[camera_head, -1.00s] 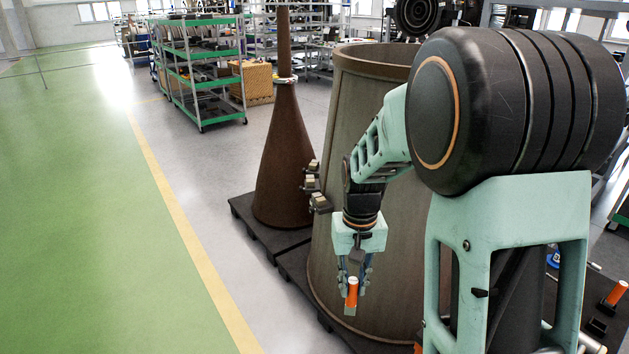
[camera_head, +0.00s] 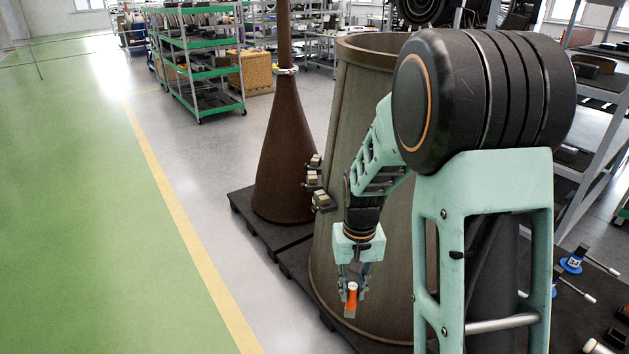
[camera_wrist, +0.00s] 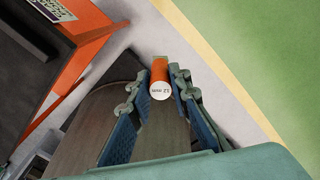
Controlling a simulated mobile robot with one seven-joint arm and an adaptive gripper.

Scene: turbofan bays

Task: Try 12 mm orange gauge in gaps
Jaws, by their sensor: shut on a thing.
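My gripper (camera_head: 354,285) is shut on the orange gauge (camera_head: 351,300), held with its thin tip pointing down in front of the large brown cone. In the wrist view the gauge (camera_wrist: 160,76) sits between the two fingertips (camera_wrist: 161,72), and its white end face carries dark lettering that appears to read 12 mm. Several small pale blocks on dark brackets (camera_head: 318,185) stick out from the left side of the large cone (camera_head: 335,200). They are up and to the left of my gripper, apart from the gauge. Any gaps between them are too small to make out.
A slender brown cone (camera_head: 277,160) stands behind on a dark pallet (camera_head: 262,228). A blue gauge (camera_head: 572,262) lies on a dark surface at the right. Green-edged shelves (camera_head: 200,70) stand at the back. The green floor (camera_head: 90,200) at left is clear.

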